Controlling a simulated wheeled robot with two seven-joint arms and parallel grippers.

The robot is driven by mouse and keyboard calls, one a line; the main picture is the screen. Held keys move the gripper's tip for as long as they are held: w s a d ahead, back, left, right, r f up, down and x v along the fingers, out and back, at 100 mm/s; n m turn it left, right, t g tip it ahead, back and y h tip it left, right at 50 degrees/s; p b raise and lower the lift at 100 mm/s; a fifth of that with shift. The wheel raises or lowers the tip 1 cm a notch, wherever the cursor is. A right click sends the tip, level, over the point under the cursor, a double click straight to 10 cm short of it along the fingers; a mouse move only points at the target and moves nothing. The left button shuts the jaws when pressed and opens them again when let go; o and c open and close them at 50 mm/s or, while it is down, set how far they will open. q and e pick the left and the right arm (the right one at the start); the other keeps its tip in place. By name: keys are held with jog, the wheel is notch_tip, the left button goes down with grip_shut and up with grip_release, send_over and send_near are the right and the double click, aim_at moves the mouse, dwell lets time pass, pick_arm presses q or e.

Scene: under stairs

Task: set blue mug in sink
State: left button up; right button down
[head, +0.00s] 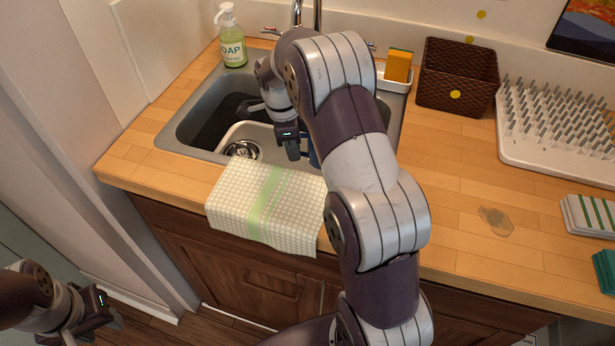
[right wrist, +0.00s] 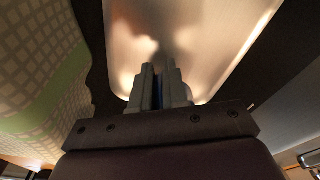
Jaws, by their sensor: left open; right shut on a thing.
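My right arm reaches over the counter, and my right gripper (head: 293,150) is down inside the sink. A small part of the blue mug (head: 312,154) shows beside it; my arm hides the rest. In the right wrist view, the right gripper (right wrist: 161,82) is shut on a sliver of blue, with the metal basin beyond. I cannot tell whether the mug touches the sink floor. My left gripper (head: 108,312) is open and empty at lower left, away from the counter.
A checked towel (head: 235,205) hangs over the counter's front edge. A soap bottle (head: 232,40), faucet (head: 307,12), sponge (head: 398,65), dark basket (head: 457,75) and white drying rack (head: 560,125) stand along the back. The counter right of my arm is mostly clear, with a stain (head: 495,221).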

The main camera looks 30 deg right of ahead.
notch_tip(320, 180, down, 6)
jog(key=shift+s+r, duration=0.1)
jog(key=shift+r, duration=0.05)
jog(key=shift+f, duration=0.2)
pick_arm(q)
jog(key=shift+f, duration=0.65)
pick_arm(e)
jog(key=c, duration=1.1)
grip_release()
jog(key=shift+c, duration=0.2)
jog(key=r, duration=0.3)
jog(key=shift+w+a+r, duration=0.2)
jog(key=shift+w+r, duration=0.05)
jog(key=shift+r, duration=0.05)
pick_arm(q)
notch_tip(320, 180, up, 7)
jog(key=p, duration=0.6)
jog(key=shift+p, duration=0.3)
pick_arm(e)
notch_tip(320, 180, up, 8)
jog(key=a, duration=0.1)
jog(key=shift+w+r, duration=0.15)
jog(key=shift+r, duration=0.1)
